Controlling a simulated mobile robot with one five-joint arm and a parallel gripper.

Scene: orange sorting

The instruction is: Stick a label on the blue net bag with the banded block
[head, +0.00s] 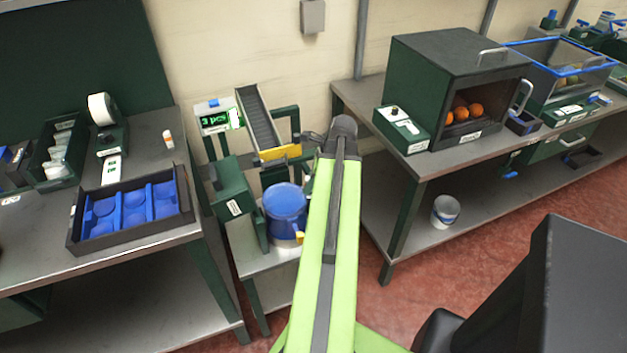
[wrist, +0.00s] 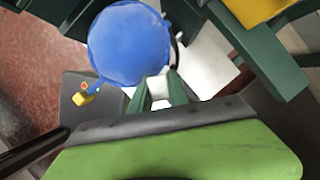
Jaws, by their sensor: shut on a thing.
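The blue net bag (head: 285,208) stands on a small grey stand below a chute. In the wrist view the bag's round top (wrist: 130,42) fills the upper left of centre, just beyond my fingertips. A small yellow piece (head: 300,237) shows at the bag's lower side, and also in the wrist view (wrist: 83,98). My gripper (wrist: 160,90) has its green fingers shut on a small pale thing (wrist: 158,87), which looks like the banded block; its bands are not clear. In the head view my arm hides the gripper. I cannot tell whether block and bag touch.
The chute (head: 260,120) with a yellow lip and a "3 pcs" display (head: 215,121) stands behind the bag. A left bench holds a dark tray with blue compartments (head: 73,230). A right bench carries a green box with oranges (head: 420,75); a white bucket (head: 445,211) is beneath.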

